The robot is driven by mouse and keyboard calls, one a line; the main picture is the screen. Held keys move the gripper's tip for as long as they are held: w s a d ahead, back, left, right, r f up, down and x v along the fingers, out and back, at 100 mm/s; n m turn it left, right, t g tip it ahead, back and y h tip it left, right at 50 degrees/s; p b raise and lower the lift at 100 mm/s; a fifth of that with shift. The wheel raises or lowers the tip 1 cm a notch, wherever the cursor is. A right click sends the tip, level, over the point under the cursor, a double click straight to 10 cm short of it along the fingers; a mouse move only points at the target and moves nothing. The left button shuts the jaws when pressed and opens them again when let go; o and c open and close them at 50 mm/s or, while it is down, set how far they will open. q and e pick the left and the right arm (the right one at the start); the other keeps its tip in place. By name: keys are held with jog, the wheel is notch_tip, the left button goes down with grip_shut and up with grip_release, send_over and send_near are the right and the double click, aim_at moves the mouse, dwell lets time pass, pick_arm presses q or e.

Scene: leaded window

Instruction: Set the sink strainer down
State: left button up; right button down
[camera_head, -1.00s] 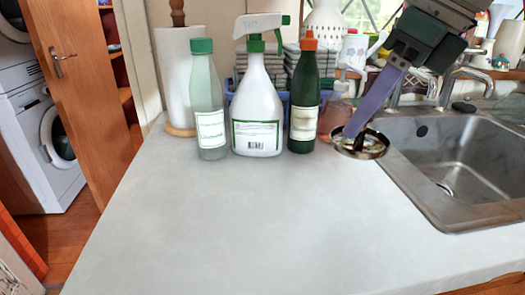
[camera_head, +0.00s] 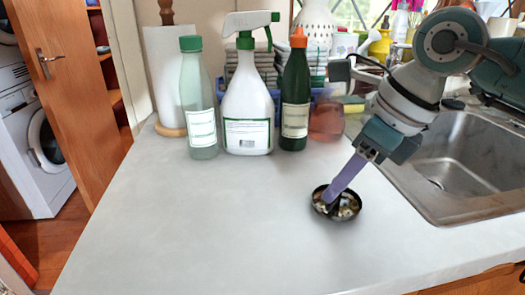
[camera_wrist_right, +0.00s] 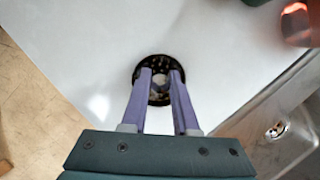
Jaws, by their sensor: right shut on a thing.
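The sink strainer (camera_head: 350,210) is a small round dark metal cup with a shiny, pale-looking inside. It is over the white worktop, left of the sink; I cannot tell whether its base touches the surface. My right gripper (camera_head: 332,194), with purple fingers, reaches down into it from the upper right and is shut on it. In the right wrist view the strainer (camera_wrist_right: 152,62) sits between the two finger ends, which hide part of it. My left gripper is not in view.
A pale green-capped bottle (camera_head: 203,105), a white spray bottle (camera_head: 247,105) and a dark green bottle (camera_head: 296,95) stand behind. A blurred pinkish bottle (camera_head: 326,120) is beside them. The steel sink (camera_head: 455,165) lies right. The worktop (camera_head: 200,220) in front is clear.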

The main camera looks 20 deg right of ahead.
jog(key=c, duration=0.7)
grip_release()
jog(key=shift+f, duration=0.15)
